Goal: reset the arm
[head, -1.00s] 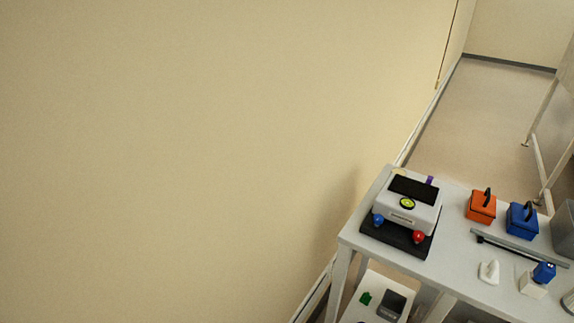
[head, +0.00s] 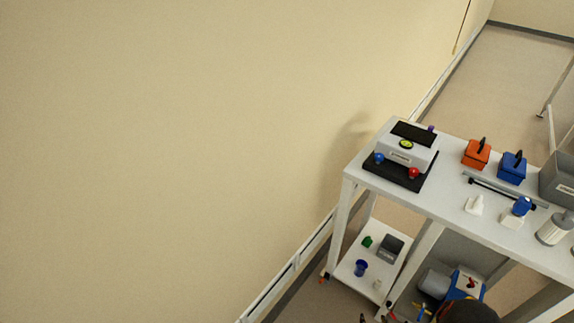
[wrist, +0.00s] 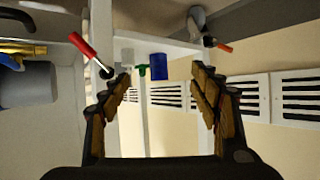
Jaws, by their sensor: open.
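My gripper (wrist: 160,92) is open and empty in the wrist view, its two brown-padded fingers wide apart. Between and beyond the fingers are white shelf parts, a blue cup (wrist: 158,66) and a wall with slatted vents. Nothing is between the fingertips. In the head view a dark rounded part of my arm (head: 468,312) shows at the bottom edge, in front of the table's lower level; most of the arm is out of view.
A white table (head: 440,206) carries a black-and-white device (head: 405,155), an orange box (head: 476,154), a blue box (head: 512,168) and a grey bin (head: 558,180). Its lower shelf (head: 345,271) holds small items. A red-handled tool (wrist: 84,48) is near the left finger. Open floor lies behind.

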